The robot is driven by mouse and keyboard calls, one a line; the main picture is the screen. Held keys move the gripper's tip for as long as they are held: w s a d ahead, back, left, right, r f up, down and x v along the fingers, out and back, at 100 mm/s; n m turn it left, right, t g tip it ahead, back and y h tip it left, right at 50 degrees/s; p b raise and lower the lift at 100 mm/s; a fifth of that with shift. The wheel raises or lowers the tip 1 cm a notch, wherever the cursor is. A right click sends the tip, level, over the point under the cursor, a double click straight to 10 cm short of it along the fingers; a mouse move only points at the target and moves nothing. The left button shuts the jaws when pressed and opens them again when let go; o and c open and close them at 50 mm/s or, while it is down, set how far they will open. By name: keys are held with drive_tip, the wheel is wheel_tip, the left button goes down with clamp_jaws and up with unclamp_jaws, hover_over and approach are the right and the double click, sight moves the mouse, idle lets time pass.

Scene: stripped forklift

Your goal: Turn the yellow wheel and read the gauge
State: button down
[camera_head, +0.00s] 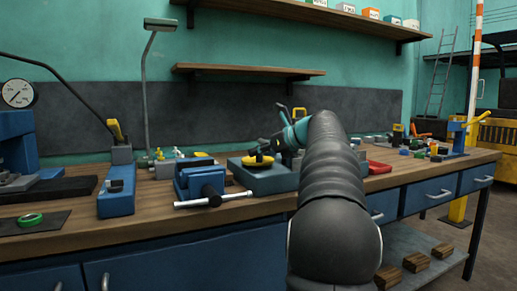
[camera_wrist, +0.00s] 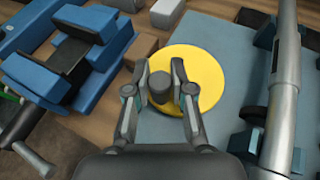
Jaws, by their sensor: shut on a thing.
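The yellow wheel (camera_head: 257,161) lies flat on a blue-grey block (camera_head: 272,180) on the workbench. In the wrist view the wheel (camera_wrist: 205,70) is a yellow disc with a dark round knob (camera_wrist: 159,87) standing up from it. My gripper (camera_wrist: 160,85) has one finger on each side of this knob and is shut on it. In the head view my gripper (camera_head: 262,148) is over the wheel, partly hidden by my arm. A round white gauge (camera_head: 18,93) stands at the far left; its marks are too small to read.
A blue vise (camera_head: 200,181) with a silver bar handle stands just left of the wheel's block, and shows in the wrist view (camera_wrist: 75,55). A grey metal tube (camera_wrist: 283,90) runs close on the right. A lamp (camera_head: 146,90) stands behind. A wooden shelf (camera_head: 245,70) hangs above.

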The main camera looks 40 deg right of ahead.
drive_tip(key=shift+s+d+n+y, duration=0.1)
drive_tip(key=shift+d+n+y, duration=0.25)
drive_tip(key=shift+n+y, duration=0.5)
drive_tip(key=shift+s+d+n+g+y, duration=0.1)
drive_tip(key=shift+d+n+g+y, duration=0.15)
drive_tip(key=shift+n+g+y, duration=0.65)
drive_tip(key=shift+y, duration=0.25)
drive_tip(key=c, duration=1)
unclamp_jaws()
drive_tip(key=shift+s, duration=0.1)
drive_tip(key=v, duration=1.2)
drive_tip(key=shift+f, duration=0.15)
drive_tip(key=shift+a, duration=0.1)
